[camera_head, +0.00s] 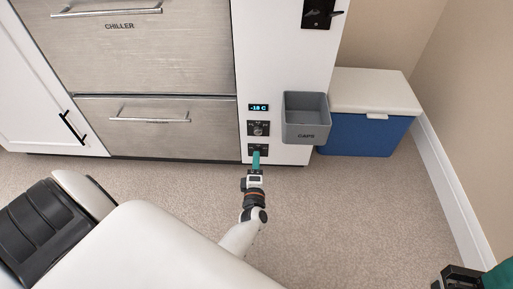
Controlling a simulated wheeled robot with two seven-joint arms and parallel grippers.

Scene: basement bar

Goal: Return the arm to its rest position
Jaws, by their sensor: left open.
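My left arm (240,238) comes in from the lower left and reaches forward to the white cabinet front. My left gripper (256,160), with teal fingers, is open at its end. Its fingertips are in front of the lower dark control panel (265,149) and hide part of it. I cannot tell whether they touch it. Nothing shows held between them. A black and teal part of my right arm's end (462,279) is cut off at the bottom right corner, and its jaws cannot be made out.
The chiller drawers (150,70) are shut. Above the gripper are a dial panel (258,128) and a temperature display (258,107). A grey caps bin (307,134) juts out at right, beside a blue cooler (360,137). The carpet (350,215) is clear.

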